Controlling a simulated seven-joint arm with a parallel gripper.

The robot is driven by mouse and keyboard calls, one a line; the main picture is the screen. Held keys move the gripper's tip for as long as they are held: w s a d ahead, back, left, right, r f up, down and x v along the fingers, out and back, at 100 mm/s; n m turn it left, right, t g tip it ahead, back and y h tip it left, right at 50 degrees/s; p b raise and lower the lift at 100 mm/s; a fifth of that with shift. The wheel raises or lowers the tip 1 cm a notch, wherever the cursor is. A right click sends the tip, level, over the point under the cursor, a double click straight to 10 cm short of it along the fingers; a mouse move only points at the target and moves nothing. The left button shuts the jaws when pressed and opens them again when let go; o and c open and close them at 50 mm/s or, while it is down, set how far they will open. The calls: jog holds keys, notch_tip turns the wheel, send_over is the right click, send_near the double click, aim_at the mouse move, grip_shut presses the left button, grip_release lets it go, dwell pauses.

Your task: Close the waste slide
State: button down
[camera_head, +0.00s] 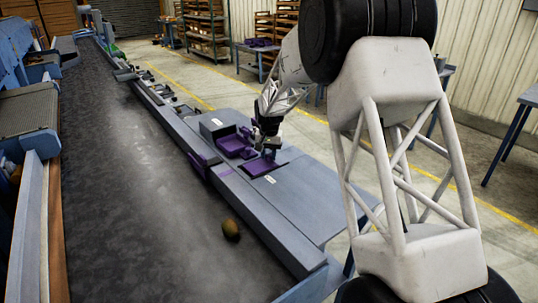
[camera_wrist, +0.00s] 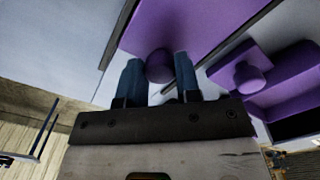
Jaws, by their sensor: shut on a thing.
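A flat purple slide (camera_head: 257,168) lies in the grey-blue top of the side unit beside the belt. In the wrist view this purple slide (camera_wrist: 190,22) carries a round purple knob (camera_wrist: 159,66). My gripper (camera_head: 269,148) is over the slide, its two blue fingers (camera_wrist: 159,78) on either side of the knob and shut on it. A second purple slide (camera_head: 232,144) with its own knob (camera_wrist: 250,77) sits beside it, apart from my fingers. The labels are too small to read, so I cannot tell which slide is the waste one.
A wide dark belt (camera_head: 130,170) runs along the left with one brown potato (camera_head: 231,229) on it. A grey box (camera_head: 217,123) stands behind the slides. The side unit's top (camera_head: 310,200) is clear toward the front.

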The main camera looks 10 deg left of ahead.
aim_at(265, 163)
jog(key=shift+s+a, duration=0.65)
jog(key=c, duration=0.8)
grip_release()
jog(key=shift+a, duration=0.1)
jog(key=shift+r, duration=0.1)
notch_tip(265, 163, up, 8)
jog(key=shift+f, duration=0.2)
